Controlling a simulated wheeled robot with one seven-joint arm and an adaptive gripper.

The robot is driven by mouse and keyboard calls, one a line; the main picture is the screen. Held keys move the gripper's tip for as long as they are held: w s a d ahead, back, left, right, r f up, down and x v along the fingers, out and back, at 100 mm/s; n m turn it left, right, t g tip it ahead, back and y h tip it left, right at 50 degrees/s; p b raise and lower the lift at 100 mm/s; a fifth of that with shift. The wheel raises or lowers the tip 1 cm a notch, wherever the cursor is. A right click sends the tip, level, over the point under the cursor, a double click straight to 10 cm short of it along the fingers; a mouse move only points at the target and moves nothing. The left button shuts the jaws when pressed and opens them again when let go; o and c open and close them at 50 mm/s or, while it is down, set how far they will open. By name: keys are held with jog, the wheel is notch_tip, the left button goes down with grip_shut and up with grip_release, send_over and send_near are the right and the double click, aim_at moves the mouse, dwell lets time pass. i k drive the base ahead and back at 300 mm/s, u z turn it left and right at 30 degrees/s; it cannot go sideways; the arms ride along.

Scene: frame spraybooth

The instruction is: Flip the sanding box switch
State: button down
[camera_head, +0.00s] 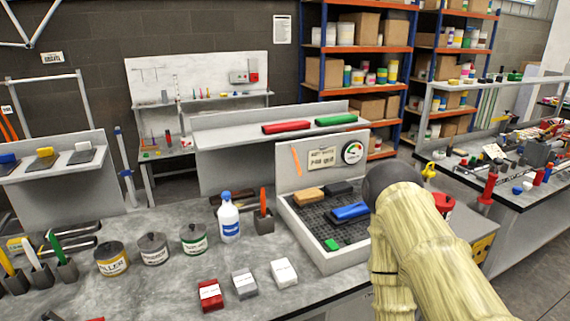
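The sanding box (322,258) is a light grey open-topped box on the bench, right of the middle. It has a dark perforated bed and an upright back panel with a paper label and a round dial (353,152). A blue block, a tan block, a dark block and a small green piece lie on its bed. I cannot make out the switch for certain. A red part (443,205) shows just right of my arm, partly hidden by it. My arm, in a pale yellow cover, crosses the box's right side. My gripper's fingers do not show.
A white bottle (229,217), several tins (153,248) and a tool cup (263,222) stand left of the box. Red, grey and white small blocks (244,284) lie in front. A yellow item (483,247) is right of my arm. Another cluttered bench (524,197) stands further right.

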aim_at(330, 243)
jog(key=u, duration=3.55)
jog(key=k, duration=2.65)
jog(key=z, duration=1.25)
